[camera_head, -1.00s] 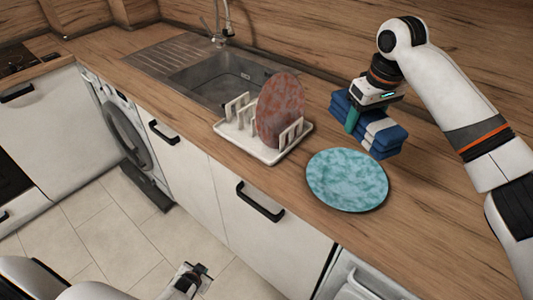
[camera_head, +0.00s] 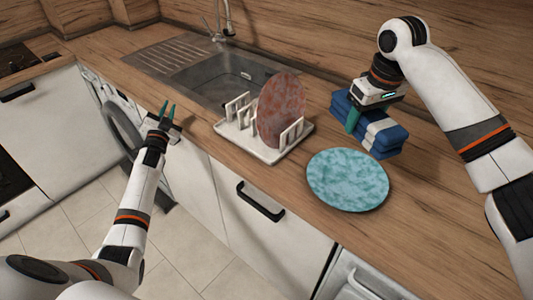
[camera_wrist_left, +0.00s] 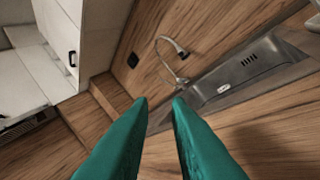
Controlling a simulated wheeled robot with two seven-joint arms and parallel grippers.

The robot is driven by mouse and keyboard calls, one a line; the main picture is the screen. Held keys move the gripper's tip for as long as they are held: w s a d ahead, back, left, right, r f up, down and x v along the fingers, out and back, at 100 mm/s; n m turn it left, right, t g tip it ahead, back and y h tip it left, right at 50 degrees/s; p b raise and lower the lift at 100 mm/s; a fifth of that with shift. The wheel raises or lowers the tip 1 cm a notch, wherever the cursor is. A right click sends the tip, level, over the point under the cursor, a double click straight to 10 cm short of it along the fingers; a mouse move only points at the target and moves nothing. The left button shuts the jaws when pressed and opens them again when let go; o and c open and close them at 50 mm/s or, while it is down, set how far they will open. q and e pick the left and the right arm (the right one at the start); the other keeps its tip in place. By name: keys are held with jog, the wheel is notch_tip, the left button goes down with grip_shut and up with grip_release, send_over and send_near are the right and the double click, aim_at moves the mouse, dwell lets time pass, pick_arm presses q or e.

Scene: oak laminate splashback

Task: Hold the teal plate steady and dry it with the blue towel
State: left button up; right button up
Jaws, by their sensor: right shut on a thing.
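The teal plate (camera_head: 347,180) lies flat on the wooden counter, in front of the blue towel. The blue towel (camera_head: 384,137), folded with a white stripe, is on the counter behind the plate. My right gripper (camera_head: 353,118) is shut on the towel's left part, its teal finger against the cloth. My left gripper (camera_head: 167,110) is raised near the counter's front edge, left of the dish rack and away from the plate. Its two teal fingers are apart and empty; they also show in the left wrist view (camera_wrist_left: 160,105).
A white dish rack (camera_head: 231,133) holding a reddish plate (camera_head: 280,110) stands between my left gripper and the teal plate. The steel sink (camera_head: 205,75) and tap (camera_head: 226,20) are behind. The counter right of the teal plate is clear.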

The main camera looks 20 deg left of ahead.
pick_arm(q)
jog(key=d+r+m+t+h, duration=0.2)
jog(key=d+r+m+h, duration=1.35)
jog(key=r+m, duration=0.35)
jog(key=s+d+f+m+g+h, duration=0.1)
jog(key=d+f+m+g+h, duration=0.1)
jog(key=d+m+g, duration=0.4)
jog(key=s+d+f+m+g+h, duration=0.1)
jog(key=d+f+m+g+h, duration=0.15)
jog(key=d, duration=0.55)
jog(key=m+g+y, duration=0.1)
jog(key=g+y, duration=0.2)
jog(key=g, duration=0.4)
send_near(311, 169)
jog(key=v, duration=0.3)
jog(key=shift+a+r, duration=0.2)
jog(key=shift+a, duration=0.2)
jog(key=shift+d+f, duration=0.25)
jog(key=shift+f, duration=0.05)
jog(key=x, duration=1.1)
jog(key=shift+d, duration=0.2)
